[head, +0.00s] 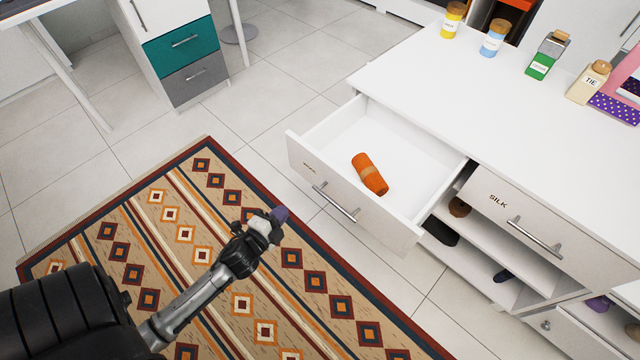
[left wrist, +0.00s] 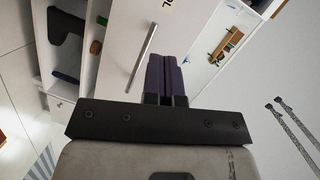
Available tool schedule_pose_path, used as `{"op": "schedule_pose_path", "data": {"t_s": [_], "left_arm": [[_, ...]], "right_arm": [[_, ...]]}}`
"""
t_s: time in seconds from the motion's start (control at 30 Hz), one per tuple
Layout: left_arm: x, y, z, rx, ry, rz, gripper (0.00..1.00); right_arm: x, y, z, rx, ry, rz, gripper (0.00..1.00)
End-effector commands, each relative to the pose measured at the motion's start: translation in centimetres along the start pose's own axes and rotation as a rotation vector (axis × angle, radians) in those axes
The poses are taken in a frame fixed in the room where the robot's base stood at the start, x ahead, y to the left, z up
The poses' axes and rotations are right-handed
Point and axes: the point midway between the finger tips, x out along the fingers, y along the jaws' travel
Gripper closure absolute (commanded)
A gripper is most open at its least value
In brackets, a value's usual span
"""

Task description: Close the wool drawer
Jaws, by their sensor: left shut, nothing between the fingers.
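The wool drawer (head: 350,212) is pulled out from the white dresser in the head view. Its front carries a metal bar handle (head: 336,202) and a small label too blurred to read fully. A rolled orange item (head: 369,174) lies inside the drawer. My left gripper (head: 279,214) is shut and empty, in front of and left of the drawer front, apart from it, over the rug. In the left wrist view its purple fingers (left wrist: 167,78) are together, and a white drawer front with a bar handle (left wrist: 142,57) lies beyond them. My right gripper is not in view.
The SILK drawer (head: 529,225) to the right is shut, above open shelves with dark items. Several bottles, including a yellow one (head: 453,20), stand on the dresser top (head: 480,100). A patterned rug (head: 180,240) covers the floor in front. A small cabinet (head: 185,45) stands back left.

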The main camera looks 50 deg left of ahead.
Motion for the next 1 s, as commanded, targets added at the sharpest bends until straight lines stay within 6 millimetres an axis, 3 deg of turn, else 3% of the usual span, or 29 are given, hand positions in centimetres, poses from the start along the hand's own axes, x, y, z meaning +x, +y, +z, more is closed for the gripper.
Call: {"op": "schedule_pose_path", "data": {"t_s": [0.2,0.43,1.0], "left_arm": [[-0.4,-1.7,-3.4,0.172,0.197,-0.123,1.00],[0.2,-2.0,-4.1,0.248,0.228,-0.154,1.00],[9.7,-3.1,-6.4,0.247,0.226,-0.154,1.00]], "right_arm": [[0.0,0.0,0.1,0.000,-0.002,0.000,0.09],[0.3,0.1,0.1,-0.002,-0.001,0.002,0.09],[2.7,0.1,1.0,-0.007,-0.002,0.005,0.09]]}}
